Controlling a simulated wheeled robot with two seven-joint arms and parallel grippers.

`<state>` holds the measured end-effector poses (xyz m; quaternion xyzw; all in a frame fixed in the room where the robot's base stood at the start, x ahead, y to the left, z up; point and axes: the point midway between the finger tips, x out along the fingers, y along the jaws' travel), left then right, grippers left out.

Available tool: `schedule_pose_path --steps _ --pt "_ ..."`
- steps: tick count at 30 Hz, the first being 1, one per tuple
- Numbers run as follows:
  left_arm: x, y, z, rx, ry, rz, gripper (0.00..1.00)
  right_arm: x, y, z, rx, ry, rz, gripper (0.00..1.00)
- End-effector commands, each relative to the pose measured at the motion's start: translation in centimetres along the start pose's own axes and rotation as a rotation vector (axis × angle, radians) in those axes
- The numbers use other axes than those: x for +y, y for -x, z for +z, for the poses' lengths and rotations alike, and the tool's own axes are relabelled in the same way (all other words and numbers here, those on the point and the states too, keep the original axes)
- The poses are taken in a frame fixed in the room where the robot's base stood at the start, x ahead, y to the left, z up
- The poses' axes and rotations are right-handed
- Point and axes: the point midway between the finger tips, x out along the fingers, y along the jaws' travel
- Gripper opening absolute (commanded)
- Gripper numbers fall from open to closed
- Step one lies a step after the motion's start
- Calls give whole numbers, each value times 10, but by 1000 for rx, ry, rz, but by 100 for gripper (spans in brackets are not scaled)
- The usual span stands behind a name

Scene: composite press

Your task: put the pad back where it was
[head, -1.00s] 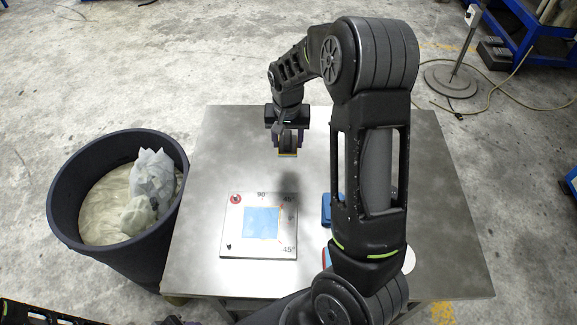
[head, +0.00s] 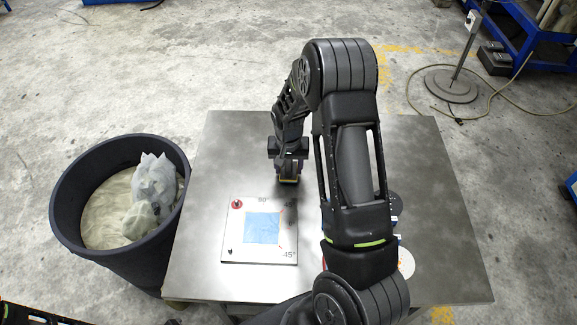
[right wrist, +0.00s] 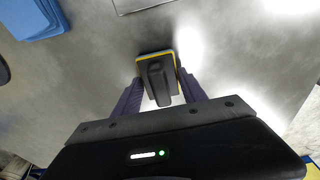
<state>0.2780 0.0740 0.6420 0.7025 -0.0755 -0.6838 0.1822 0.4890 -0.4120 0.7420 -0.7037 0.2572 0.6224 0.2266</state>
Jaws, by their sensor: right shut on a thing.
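The pad, a dark block with a grip on top and a yellow edge, is held between the fingers of my right gripper (head: 288,176). In the right wrist view the pad (right wrist: 158,80) sits between the two purple fingers, over the grey table. My right gripper (right wrist: 160,90) is shut on it. In the head view the pad is just beyond the upper right corner of the white plate (head: 232,240). I cannot tell whether it touches the table. My left gripper is not in view.
A light blue sheet (head: 262,228) lies on the plate. A blue stack (right wrist: 35,18) shows in the right wrist view. A black bin (head: 120,255) with crumpled film stands left of the metal table (head: 440,200). The table's back left is clear.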

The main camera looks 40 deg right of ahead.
Motion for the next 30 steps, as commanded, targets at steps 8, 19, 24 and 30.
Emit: schedule_pose_path --steps 8,19,24,30 --pt "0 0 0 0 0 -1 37 0 -4 0 1 -1 -1 4" --pt "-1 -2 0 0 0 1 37 0 -7 1 1 -1 -1 66" --pt "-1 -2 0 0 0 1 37 0 -7 0 1 -1 -1 71" --pt "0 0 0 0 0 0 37 0 -5 0 1 0 -1 71"
